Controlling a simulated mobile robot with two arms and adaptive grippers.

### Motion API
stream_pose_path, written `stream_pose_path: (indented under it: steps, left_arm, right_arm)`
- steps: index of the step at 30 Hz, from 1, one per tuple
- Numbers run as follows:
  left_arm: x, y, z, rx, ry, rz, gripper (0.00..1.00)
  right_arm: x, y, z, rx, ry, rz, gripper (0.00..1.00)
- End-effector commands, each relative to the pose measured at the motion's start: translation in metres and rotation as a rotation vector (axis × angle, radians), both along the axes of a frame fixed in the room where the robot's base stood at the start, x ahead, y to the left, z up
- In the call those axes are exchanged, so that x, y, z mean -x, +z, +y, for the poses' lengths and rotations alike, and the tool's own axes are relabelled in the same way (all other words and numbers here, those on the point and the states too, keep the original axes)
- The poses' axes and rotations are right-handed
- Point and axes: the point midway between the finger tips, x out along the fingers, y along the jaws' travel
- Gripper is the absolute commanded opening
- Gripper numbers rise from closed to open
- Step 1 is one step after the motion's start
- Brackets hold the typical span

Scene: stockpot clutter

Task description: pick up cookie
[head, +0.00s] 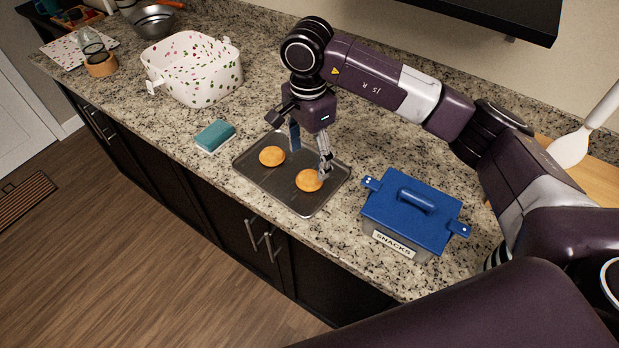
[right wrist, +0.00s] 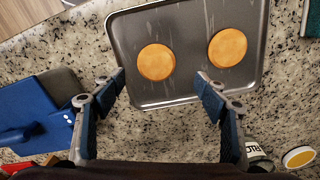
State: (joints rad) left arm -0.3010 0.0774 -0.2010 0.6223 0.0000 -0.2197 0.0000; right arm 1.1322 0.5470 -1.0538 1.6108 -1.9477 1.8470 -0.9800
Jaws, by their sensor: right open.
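Two round golden cookies lie flat and apart on a dark metal tray (head: 311,206) on the counter. In the head view the left cookie (head: 272,156) is fully clear, and the right cookie (head: 309,180) is close by a fingertip of my right gripper (head: 310,158). My right gripper is open and empty, pointing down over the tray. In the right wrist view one cookie (right wrist: 156,62) sits just beyond the gap between the open fingers (right wrist: 162,80); the other cookie (right wrist: 227,48) is further right. I cannot tell whether a finger touches a cookie. My left gripper is out of view.
A grey box with a blue lid (head: 402,205), labelled SNACKS, stands right of the tray. A teal sponge (head: 215,136) and a spotted white basket (head: 190,80) are to the left. A metal bowl (head: 152,22) is further back. Bare counter surrounds the tray.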

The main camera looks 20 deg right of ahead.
Motion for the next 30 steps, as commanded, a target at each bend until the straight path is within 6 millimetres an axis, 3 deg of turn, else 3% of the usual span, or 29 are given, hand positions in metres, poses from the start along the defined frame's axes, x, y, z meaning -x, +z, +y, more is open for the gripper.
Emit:
stream_pose_path:
  steps: [4,12,21,30]
  left_arm:
    - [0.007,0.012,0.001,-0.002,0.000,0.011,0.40]
    - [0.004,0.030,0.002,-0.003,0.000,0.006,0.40]
    - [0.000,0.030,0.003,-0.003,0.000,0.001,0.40]
    - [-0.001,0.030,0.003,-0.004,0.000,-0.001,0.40]
  right_arm:
    - [0.004,-0.011,-0.002,-0.001,-0.001,0.003,0.67]
    - [0.008,-0.045,-0.004,-0.003,-0.001,0.004,0.67]
    - [0.007,-0.054,-0.004,-0.003,-0.001,0.000,0.67]
    - [0.007,-0.053,-0.004,-0.003,-0.001,0.000,0.36]
